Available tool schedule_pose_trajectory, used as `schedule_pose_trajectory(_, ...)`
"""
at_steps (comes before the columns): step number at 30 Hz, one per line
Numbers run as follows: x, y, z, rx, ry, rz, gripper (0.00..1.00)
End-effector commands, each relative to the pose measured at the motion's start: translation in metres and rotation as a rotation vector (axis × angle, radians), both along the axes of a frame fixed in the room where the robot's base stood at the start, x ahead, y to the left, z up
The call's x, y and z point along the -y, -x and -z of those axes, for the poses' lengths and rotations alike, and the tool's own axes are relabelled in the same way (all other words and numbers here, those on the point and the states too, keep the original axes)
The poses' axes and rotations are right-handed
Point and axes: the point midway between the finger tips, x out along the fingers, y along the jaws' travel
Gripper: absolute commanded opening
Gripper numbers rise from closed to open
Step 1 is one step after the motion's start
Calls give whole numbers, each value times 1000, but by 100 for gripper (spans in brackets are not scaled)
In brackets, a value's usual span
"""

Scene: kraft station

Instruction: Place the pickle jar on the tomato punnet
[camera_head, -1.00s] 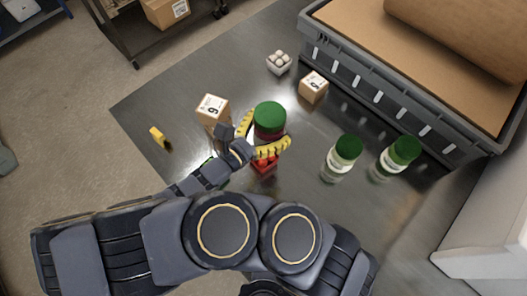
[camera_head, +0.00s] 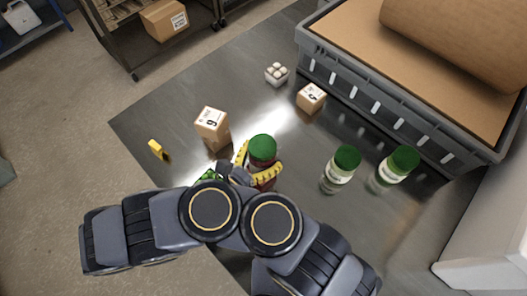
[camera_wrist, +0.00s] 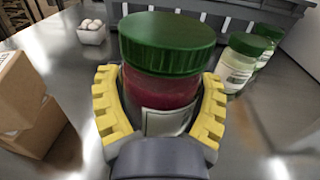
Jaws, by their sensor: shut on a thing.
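A jar with a green lid and dark red contents (camera_head: 262,149) is held upright between the yellow pads of my gripper (camera_head: 256,171). In the wrist view the same jar (camera_wrist: 165,50) fills the middle, with a pale label low on its front and a yellow finger pad on each side. My gripper (camera_wrist: 160,118) is shut on it. The tomato punnet cannot be made out clearly; my arm covers the table just below the jar. A small green thing (camera_head: 207,175) shows partly at the left of my wrist.
Two green-lidded jars with pale contents (camera_head: 340,170) (camera_head: 394,168) stand to the right. A grey crate (camera_head: 372,98) stands at the back right.

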Motion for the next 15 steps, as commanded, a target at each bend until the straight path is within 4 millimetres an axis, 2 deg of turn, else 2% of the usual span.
schedule_pose_trajectory(7,1,0,1,2,3,1,37)
schedule_pose_trajectory(8,0,0,1,2,3,1,75)
schedule_pose_trajectory(9,0,0,1,2,3,0,92)
schedule_pose_trajectory(10,0,0,1,2,3,0,100)
schedule_pose_trajectory(15,0,0,1,2,2,0,100)
